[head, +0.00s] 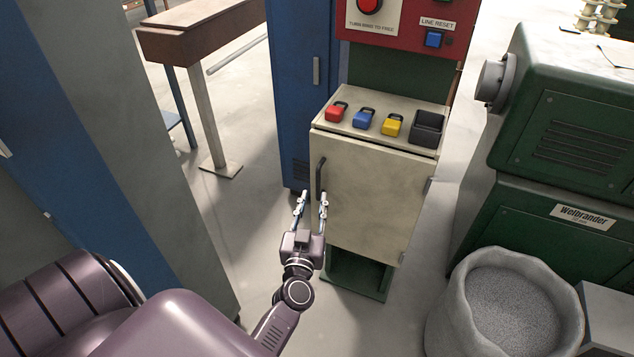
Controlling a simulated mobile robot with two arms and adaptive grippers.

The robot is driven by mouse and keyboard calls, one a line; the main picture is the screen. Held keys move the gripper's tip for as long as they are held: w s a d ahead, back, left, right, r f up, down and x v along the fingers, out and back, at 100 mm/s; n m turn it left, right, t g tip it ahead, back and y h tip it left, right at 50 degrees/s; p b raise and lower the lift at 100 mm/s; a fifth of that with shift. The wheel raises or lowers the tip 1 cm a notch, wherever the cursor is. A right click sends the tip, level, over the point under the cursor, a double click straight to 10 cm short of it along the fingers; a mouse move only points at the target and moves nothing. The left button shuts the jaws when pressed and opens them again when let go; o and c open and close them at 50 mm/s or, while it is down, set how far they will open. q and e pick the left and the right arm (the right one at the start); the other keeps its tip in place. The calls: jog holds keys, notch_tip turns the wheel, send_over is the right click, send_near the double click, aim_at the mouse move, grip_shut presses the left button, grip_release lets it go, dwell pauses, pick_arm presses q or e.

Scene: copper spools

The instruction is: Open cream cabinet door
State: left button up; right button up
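The cream cabinet (382,138) stands in the middle of the head view on a green base. Its door (365,195) faces me and looks shut. A dark vertical bar handle (320,178) is on the door's left edge, and a hinge (428,186) shows at the right edge. My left gripper (312,197) is in front of the door's left edge, just below the handle. Its two fingers are spread apart with nothing seen between them. Whether a finger touches the door cannot be told. My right gripper is not in view.
Red, blue and yellow padlocks (364,121) and a black bin (427,129) sit on the cabinet top. A red panel (400,22) is above. A green machine (560,120) and a sack of grey granules (505,308) stand at right. A blue locker (300,75) is behind.

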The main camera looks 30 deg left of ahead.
aim_at(317, 178)
pick_arm(q)
jog(key=b+x, duration=0.1)
jog(key=x, duration=0.6)
jog(key=shift+w+a+b, duration=0.25)
jog(key=shift+w+b, duration=0.05)
jog(key=shift+b, duration=0.05)
grip_shut()
